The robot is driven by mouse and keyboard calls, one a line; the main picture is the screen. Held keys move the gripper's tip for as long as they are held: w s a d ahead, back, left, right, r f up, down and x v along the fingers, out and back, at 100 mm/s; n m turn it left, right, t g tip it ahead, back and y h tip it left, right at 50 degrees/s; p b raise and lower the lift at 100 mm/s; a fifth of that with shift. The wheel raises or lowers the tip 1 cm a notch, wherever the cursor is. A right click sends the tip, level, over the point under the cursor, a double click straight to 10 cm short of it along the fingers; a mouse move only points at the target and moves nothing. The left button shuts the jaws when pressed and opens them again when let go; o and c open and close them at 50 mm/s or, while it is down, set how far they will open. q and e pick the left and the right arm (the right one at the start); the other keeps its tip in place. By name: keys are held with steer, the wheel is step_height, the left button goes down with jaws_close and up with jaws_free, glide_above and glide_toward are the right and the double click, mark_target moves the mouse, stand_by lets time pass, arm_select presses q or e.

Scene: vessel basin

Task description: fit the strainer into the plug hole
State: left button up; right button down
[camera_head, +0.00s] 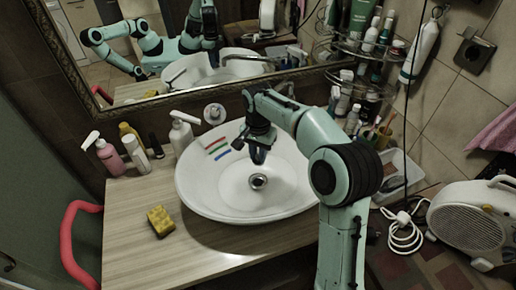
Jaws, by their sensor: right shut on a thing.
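The white oval basin (208,190) has its plug hole (258,181) at the bottom, where a round metal piece with a dark middle shows. My right gripper (258,158) points down into the basin from above, just behind and over the plug hole in the picture. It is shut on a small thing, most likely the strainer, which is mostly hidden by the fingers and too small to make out. I cannot tell whether it touches the hole. My left gripper does not show directly.
Red, green and blue strips (216,148) lie on the basin's left inner wall. A yellow sponge (160,221) and several bottles (109,157) stand on the wooden counter (165,265). A mirror (150,95) is behind, a crowded shelf (365,55) and a fan heater (475,222) at right.

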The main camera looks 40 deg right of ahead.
mark_target(257, 155)
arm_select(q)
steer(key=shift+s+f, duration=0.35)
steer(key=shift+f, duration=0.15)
arm_select(e)
steer(key=shift+w+f, duration=0.1)
steer(key=shift+f, duration=0.6)
steer(key=c, duration=0.9)
jaws_free()
steer(key=shift+r, duration=0.55)
steer(key=r+p, duration=0.3)
steer(key=r, duration=0.3)
steer(key=shift+w+r, duration=0.1)
steer(key=shift+w, duration=0.1)
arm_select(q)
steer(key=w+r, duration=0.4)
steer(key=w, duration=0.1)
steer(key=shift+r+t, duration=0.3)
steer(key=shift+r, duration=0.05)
